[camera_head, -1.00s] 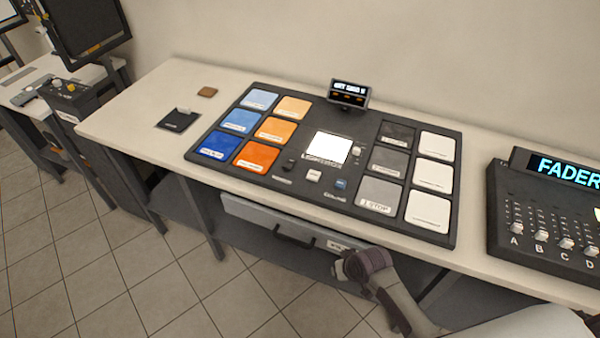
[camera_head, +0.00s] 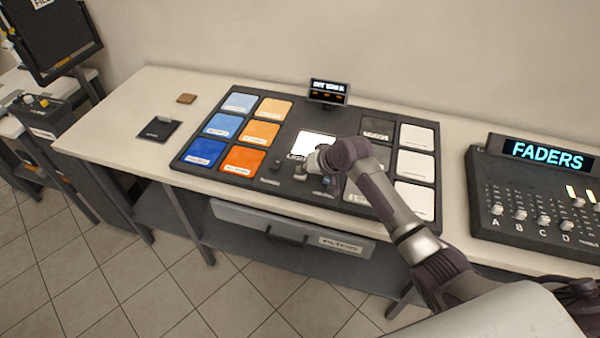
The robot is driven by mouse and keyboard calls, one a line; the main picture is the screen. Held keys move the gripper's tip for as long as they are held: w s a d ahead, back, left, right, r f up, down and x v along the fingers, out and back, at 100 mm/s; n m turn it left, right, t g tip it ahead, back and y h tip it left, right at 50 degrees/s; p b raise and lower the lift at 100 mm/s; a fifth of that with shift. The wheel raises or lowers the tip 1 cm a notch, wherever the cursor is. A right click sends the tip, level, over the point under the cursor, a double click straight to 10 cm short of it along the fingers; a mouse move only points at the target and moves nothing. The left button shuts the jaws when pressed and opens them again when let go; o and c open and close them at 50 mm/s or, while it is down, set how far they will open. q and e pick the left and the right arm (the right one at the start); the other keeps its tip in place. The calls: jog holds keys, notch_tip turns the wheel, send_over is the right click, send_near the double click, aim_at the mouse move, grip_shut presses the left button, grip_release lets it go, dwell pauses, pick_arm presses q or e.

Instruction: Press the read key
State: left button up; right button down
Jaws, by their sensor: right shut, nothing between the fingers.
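The dark control panel (camera_head: 272,102) lies on the long table. It carries blue, orange, white and grey pads around a lit white screen (camera_head: 312,141). My right gripper (camera_head: 317,161) is shut and empty, over the panel at the screen's lower edge. I cannot tell whether it touches anything. My left gripper is out of view.
A small display (camera_head: 328,92) stands behind the panel. A fader box (camera_head: 535,200) is at right. My right arm covers some grey pads.

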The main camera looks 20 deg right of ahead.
jog(key=w+d+r, duration=0.1)
jog(key=w+r, duration=0.3)
jog(key=r, duration=0.1)
jog(key=shift+w+r+m+t, duration=0.2)
jog(key=shift+w+m+t, duration=0.05)
jog(key=shift+m+t, duration=0.15)
jog(key=shift+d+f, duration=0.15)
notch_tip(320, 180, down, 6)
jog(key=b, duration=0.6)
jog(key=shift+f+b, duration=0.15)
jog(key=shift+b, duration=0.25)
notch_tip(320, 180, down, 2)
jog(key=shift+f+b, duration=0.1)
jog(key=shift+b, duration=0.45)
jog(key=shift+f, duration=0.15)
jog(key=shift+f, duration=0.35)
